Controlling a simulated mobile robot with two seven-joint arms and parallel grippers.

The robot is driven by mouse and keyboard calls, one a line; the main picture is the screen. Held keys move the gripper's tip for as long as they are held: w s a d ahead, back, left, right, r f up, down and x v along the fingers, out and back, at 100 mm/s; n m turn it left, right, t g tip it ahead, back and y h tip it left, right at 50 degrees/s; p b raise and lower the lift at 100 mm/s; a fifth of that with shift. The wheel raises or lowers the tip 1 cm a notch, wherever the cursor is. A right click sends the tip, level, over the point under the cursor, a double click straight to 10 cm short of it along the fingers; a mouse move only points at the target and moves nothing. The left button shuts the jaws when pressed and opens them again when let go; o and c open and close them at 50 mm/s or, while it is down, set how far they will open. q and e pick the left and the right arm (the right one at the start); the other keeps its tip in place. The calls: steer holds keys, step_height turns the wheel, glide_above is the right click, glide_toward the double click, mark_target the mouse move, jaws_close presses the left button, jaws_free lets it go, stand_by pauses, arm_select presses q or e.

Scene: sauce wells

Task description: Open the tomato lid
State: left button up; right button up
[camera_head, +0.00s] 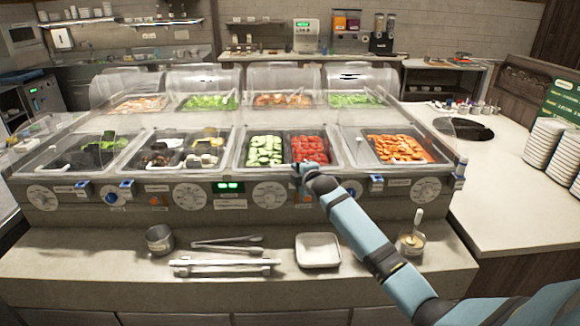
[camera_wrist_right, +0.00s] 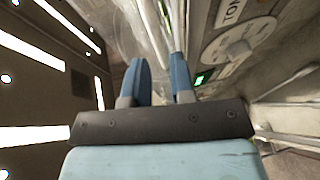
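Red tomatoes (camera_head: 310,150) lie in the right half of a middle front well, beside cucumber slices (camera_head: 265,150). I cannot make out for sure where the tomato lid is or whether it is open; clear panels over the wells are hard to separate. My right gripper (camera_head: 306,168) is at the front edge of the tomato well, above the dial panel. In the right wrist view its two blue fingers (camera_wrist_right: 156,62) are apart with nothing seen gripped. A label starting "TOM" (camera_wrist_right: 232,10) and a dial (camera_wrist_right: 240,44) are to their right. My left gripper is not in view.
The front ledge holds a metal cup (camera_head: 159,239), tongs (camera_head: 225,266), a white square dish (camera_head: 318,250) and a small cup with a spoon (camera_head: 411,242). Stacked plates (camera_head: 544,142) stand on the right counter. Carrot pieces (camera_head: 398,148) fill the right well.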

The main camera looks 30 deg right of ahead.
steer(key=x, duration=0.5)
steer(key=shift+w, duration=0.1)
jaws_close()
